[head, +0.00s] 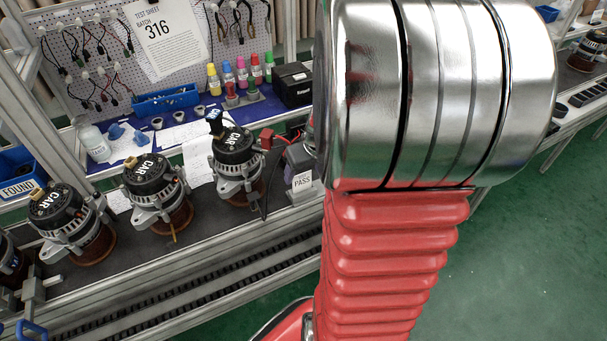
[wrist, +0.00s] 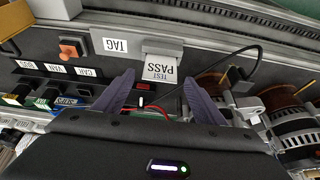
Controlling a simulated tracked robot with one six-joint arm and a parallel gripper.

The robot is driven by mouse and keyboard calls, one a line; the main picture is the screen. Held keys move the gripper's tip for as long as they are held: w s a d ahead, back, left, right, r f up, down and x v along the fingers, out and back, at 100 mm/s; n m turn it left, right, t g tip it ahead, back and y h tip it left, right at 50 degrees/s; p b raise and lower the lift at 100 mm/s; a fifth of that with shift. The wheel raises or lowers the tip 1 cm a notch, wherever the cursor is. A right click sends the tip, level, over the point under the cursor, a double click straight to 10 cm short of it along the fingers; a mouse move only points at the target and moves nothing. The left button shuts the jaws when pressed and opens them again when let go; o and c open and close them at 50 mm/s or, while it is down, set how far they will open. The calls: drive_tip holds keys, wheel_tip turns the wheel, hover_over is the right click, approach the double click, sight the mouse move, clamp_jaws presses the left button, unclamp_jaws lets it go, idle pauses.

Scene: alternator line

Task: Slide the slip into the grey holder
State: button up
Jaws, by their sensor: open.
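The slip (wrist: 160,68) is a small white paper printed TEST PASS, upside down in the wrist view. A long grey piece labelled TAG (wrist: 151,46) lies just beyond the slip in the wrist view and may be the grey holder. The slip's far edge meets its right end; I cannot tell whether it is inside. My gripper (wrist: 158,80) is open, its two dark fingers on either side of the slip, apparently not touching it.
Alternators marked CAR (head: 153,178) stand in a row on the bench, and some show at the right of the wrist view (wrist: 296,119). A black cable (wrist: 232,62) runs right of the slip. Labelled slots (wrist: 55,68) and an orange button (wrist: 71,48) lie left.

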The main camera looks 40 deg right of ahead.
drive_tip(key=d+v, duration=0.1)
drive_tip(key=v, duration=0.7)
drive_tip(key=shift+s+a+r, duration=0.15)
drive_tip(key=shift+a+r, duration=0.05)
drive_tip(key=shift+a, duration=0.35)
drive_tip(key=s+a+r+n, duration=0.1)
drive_tip(key=s+a+r, duration=0.2)
drive_tip(key=a, duration=1)
drive_tip(key=s+a+r+n+t+y, duration=0.1)
drive_tip(key=a+r, duration=0.4)
drive_tip(key=a, duration=0.8)
drive_tip(key=shift+s+n, duration=0.6)
drive_tip(key=shift+s, duration=0.3)
drive_tip(key=shift+c, duration=0.3)
